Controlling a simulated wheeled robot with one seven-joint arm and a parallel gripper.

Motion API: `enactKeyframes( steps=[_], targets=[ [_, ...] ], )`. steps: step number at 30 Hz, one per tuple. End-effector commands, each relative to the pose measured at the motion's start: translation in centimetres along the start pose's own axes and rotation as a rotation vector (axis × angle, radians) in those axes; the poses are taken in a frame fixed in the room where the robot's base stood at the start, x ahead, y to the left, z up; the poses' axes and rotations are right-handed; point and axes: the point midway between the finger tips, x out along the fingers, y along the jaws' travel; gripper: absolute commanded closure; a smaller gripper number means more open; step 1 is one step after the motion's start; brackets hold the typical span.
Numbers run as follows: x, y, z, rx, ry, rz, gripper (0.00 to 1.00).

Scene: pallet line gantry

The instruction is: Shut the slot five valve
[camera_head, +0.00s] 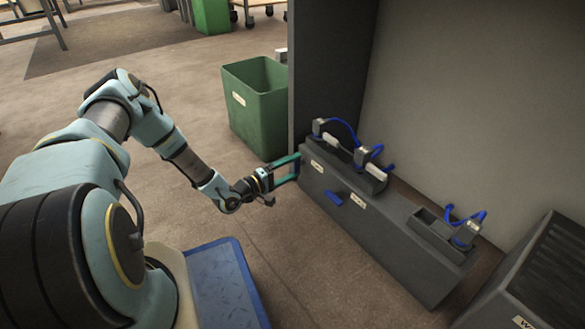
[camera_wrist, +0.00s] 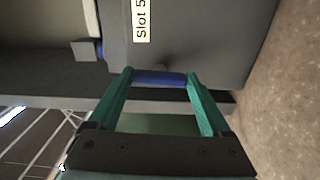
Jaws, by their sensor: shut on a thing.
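The slot five valve is a blue handle (camera_wrist: 160,78) on the face of a dark grey block, beside a white label (camera_wrist: 141,20) reading "Slot 5" in the wrist view. My gripper (camera_wrist: 160,80) has its two green fingers on either side of this handle and is shut on it. The handle lies across the direction of the label's lettering. In the head view my gripper (camera_head: 297,166) is at the left end of the long grey block (camera_head: 395,250), and the slot five handle is hidden behind the fingers.
A second blue handle (camera_head: 333,198) sits on the same face, lying along it near another label (camera_head: 358,200). Grey fittings with blue hoses (camera_head: 372,158) stand on top. A green bin (camera_head: 258,110) stands behind my gripper. A dark upright panel (camera_head: 330,70) rises beside the block.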

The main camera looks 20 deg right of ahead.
Motion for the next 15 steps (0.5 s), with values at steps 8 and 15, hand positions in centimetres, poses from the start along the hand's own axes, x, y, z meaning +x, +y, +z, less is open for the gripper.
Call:
enactKeyframes(
  steps=[8,15],
  targets=[
    [-0.05,-0.07,0.0,-0.06,0.0,-0.002,0.73],
    [-0.05,-0.06,0.0,-0.069,0.0,-0.002,0.73]
  ],
)
